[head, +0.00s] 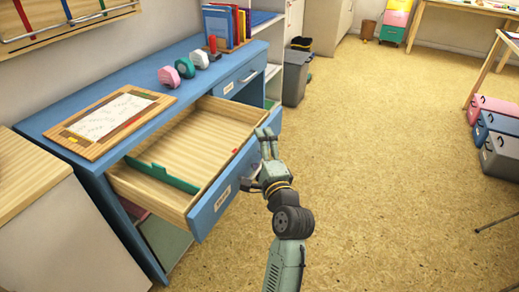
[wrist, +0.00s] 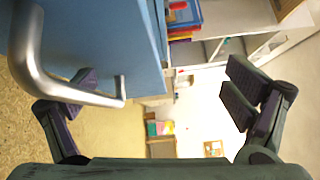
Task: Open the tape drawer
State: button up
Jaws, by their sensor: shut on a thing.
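An open drawer (head: 205,208) with a blue front and pale wood inside juts from the blue desk in the head view. Its label (head: 223,198) is too small to read surely. My gripper (head: 267,135) is at the right part of its front. In the wrist view a metal bar handle (wrist: 62,88) crosses by the left finger of my gripper (wrist: 160,92). The gripper is shut on the handle, its fingers standing well apart. The exact contact is unclear. A second drawer (head: 240,80), farther back, is closed and has a label and a metal handle.
The blue desk (head: 110,85) holds a wooden board with paper (head: 110,122), pink, green and white tape dispensers (head: 185,67) and upright books (head: 225,25). A green divider (head: 162,177) lies in the open drawer. A grey bin (head: 295,75) stands behind.

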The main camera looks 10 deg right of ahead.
jog(key=shift+s+r, duration=0.6)
jog(key=shift+r, duration=0.1)
jog(key=shift+c, duration=0.7)
jog(key=shift+s+f, duration=0.1)
jog(key=shift+s, duration=0.45)
jog(key=shift+c, duration=1)
jog(key=shift+s+d+f+b, duration=0.1)
jog(key=shift+s+d+b, duration=0.1)
jog(key=shift+s, duration=0.5)
jog(key=shift+s+d+f+b, duration=0.1)
jog(key=shift+s+d+b, duration=0.1)
jog(key=shift+s, duration=0.5)
jog(key=shift+s+d+f+b, duration=0.1)
jog(key=shift+s+d, duration=0.1)
jog(key=shift+s, duration=0.5)
jog(key=shift+c, duration=0.8)
jog(key=shift+s+d+r, duration=0.1)
jog(key=shift+s+r, duration=0.1)
jog(key=shift+s, duration=0.3)
jog(key=c, duration=0.6)
jog(key=shift+o, duration=0.2)
jog(key=shift+s+d+f, duration=0.1)
jog(key=shift+s+f, duration=0.15)
jog(key=shift+s, duration=0.6)
jog(key=shift+s+d+f, duration=0.1)
jog(key=shift+s+f, duration=0.1)
jog(key=shift+s, duration=0.6)
jog(key=shift+s+f, duration=0.25)
jog(key=shift+s, duration=0.6)
jog(key=shift+f, duration=0.2)
